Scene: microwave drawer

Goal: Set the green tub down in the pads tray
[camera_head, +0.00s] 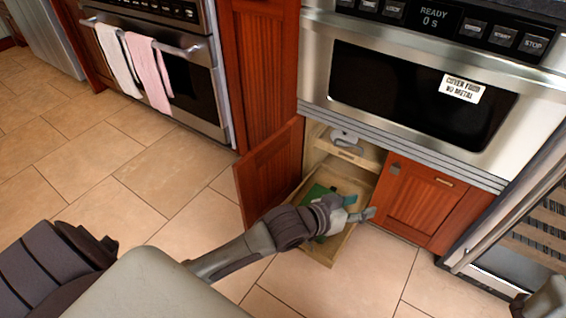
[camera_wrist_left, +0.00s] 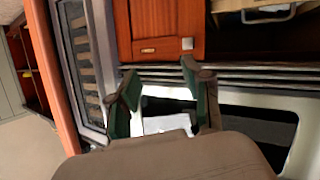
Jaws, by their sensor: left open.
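A pulled-out wooden tray (camera_head: 318,252) is low in the open cabinet under the microwave. A flat-looking green patch (camera_head: 317,193) shows inside it, partly hidden by my left arm; I cannot tell whether it is a pad or the green tub. No clear tub shape shows in either view. My left gripper (camera_head: 361,207) is open over the right side of this tray in the head view. In the left wrist view the gripper (camera_wrist_left: 160,78) has its fingers apart, with nothing seen between them.
An upper drawer (camera_head: 347,154) with a pale object (camera_head: 345,136) sits above the tray. An open cabinet door (camera_head: 268,172) stands left of the tray, and a closed door (camera_head: 412,203) is at its right. The microwave (camera_head: 420,95) is above. The tiled floor in front is clear.

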